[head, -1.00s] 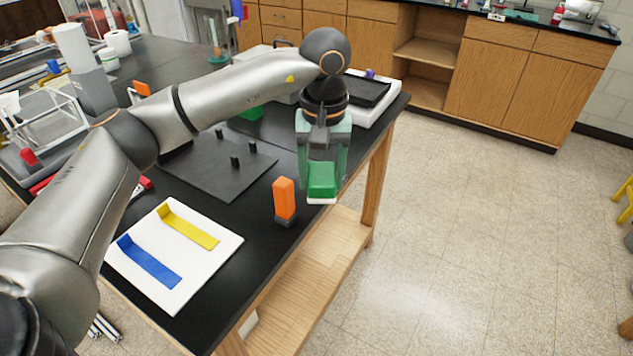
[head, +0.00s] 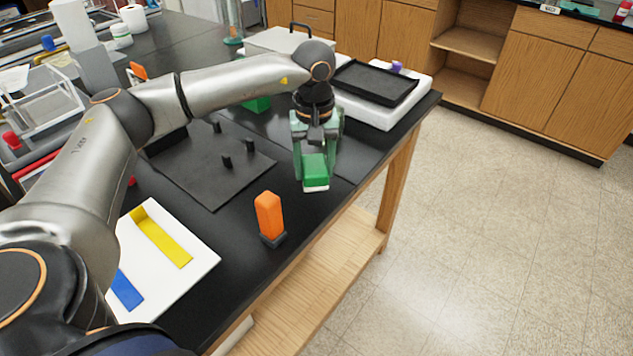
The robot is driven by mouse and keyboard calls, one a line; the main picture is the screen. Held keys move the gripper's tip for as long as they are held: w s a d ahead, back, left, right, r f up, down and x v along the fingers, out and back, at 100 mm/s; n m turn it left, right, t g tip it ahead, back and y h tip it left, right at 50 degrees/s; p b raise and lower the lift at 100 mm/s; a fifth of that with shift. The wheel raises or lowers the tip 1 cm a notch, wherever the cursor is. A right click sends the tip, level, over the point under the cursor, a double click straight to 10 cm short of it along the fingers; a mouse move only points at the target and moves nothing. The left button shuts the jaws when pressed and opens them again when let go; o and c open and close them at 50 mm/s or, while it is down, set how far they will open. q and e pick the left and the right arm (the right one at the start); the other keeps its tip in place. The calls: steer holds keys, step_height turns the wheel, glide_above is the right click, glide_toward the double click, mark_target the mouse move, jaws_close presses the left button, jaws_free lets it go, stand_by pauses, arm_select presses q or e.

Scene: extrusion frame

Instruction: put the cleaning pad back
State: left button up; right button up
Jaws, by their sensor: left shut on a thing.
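The cleaning pad (head: 314,168) is a green block with a white underside. My left gripper (head: 315,156) comes down from above and is shut on it, with a finger on each side. The pad is over the black table (head: 338,196) near its right edge; I cannot tell whether it touches the top. My right gripper is not in view.
An orange block on a dark base (head: 269,217) stands near the front edge. A dark plate with black pegs (head: 213,178) lies to the left. A white board (head: 188,232) carries yellow and blue strips. A black tray (head: 375,83) sits behind, right.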

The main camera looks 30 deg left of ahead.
mark_target(315, 183)
arm_select(q)
steer(key=shift+f, duration=2.4)
steer(key=shift+f, duration=0.15)
steer(key=o, duration=1.3)
steer(key=shift+r, duration=0.2)
step_height(315, 183, up, 12)
steer(key=shift+r+b, duration=0.1)
steer(key=shift+b, duration=0.2)
